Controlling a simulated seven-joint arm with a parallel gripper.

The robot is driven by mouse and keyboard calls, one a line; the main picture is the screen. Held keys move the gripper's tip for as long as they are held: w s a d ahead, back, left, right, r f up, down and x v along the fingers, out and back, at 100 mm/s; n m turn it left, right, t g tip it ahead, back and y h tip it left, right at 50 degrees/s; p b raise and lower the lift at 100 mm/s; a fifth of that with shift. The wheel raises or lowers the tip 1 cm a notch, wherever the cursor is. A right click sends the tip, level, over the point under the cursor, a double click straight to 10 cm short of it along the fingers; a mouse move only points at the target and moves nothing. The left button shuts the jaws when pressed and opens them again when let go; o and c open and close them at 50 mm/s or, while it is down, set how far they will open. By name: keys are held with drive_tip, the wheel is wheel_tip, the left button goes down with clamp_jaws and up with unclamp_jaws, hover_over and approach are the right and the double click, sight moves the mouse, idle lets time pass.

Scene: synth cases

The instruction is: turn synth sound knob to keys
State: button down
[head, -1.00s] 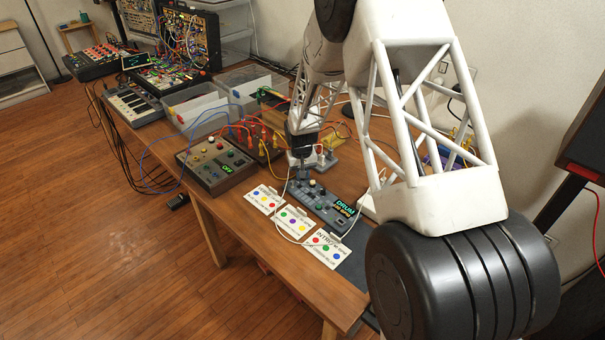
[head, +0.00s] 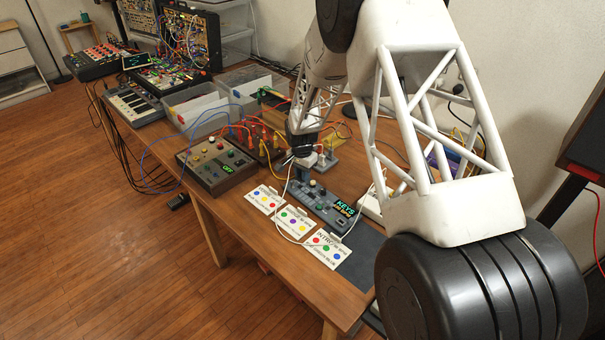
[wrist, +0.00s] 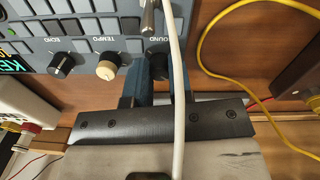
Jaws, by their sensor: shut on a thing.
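The dark grey-blue synth (head: 322,206) lies on the table below my gripper. Its small display (head: 345,207) reads KEYS in the head view, with a smaller, blurred line below. In the wrist view its panel (wrist: 85,25) shows pads, a dark knob, a cream knob marked TEMPO and, at the right, the dark sound knob (wrist: 157,66) under a partly covered SOUND label. My gripper (wrist: 157,76) has its blue fingers on either side of the sound knob and is shut on it. In the head view my gripper (head: 303,172) is at the synth's far end.
A white cable (wrist: 175,90) runs across the wrist view in front of my gripper. Three cards with coloured dots (head: 295,220) lie along the front. A dark mat (head: 363,262) lies right of the synth.

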drive_tip(key=shift+m, duration=0.5)
drive_tip(key=c, duration=1)
unclamp_jaws()
drive_tip(key=shift+r, duration=3.9)
drive_tip(key=shift+r, duration=0.1)
